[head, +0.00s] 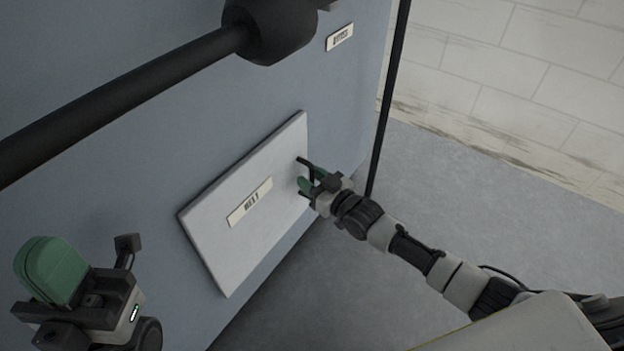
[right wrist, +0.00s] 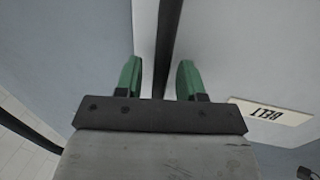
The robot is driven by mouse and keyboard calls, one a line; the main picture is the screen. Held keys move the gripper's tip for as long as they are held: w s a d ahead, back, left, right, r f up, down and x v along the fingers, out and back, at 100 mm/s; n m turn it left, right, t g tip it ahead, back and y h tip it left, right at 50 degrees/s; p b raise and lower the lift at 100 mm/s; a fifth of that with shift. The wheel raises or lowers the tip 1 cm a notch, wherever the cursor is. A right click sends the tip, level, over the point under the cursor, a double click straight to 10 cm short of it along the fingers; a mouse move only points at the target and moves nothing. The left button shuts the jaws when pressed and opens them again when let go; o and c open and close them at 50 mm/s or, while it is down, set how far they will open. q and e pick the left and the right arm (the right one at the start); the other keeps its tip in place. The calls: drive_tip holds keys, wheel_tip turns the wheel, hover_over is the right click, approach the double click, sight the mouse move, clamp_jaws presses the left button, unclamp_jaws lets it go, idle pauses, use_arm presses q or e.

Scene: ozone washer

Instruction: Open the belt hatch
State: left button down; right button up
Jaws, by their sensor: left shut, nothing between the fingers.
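The belt hatch (head: 210,205) is a pale flat panel on the blue-grey machine side and looks closed. Its label (head: 250,202) reads BELT in the right wrist view (right wrist: 270,113). A dark handle (head: 304,162) sits near the hatch's right edge; it runs as a black bar in the right wrist view (right wrist: 168,40). My right gripper (head: 311,178) is at this handle. In the right wrist view its green fingers (right wrist: 160,80) are apart, one on each side of the bar, with gaps visible. My left gripper (head: 50,270) is shut and empty at the lower left, away from the hatch.
A thick black bar (head: 130,90) with a round dark end (head: 270,28) crosses the upper left. A small label (head: 340,37) is higher on the machine. A thin black post (head: 388,105) stands at the machine's right edge. Grey floor (head: 480,190) lies open to the right.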

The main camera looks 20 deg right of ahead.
clamp_jaws()
drive_tip(key=shift+s, duration=0.15)
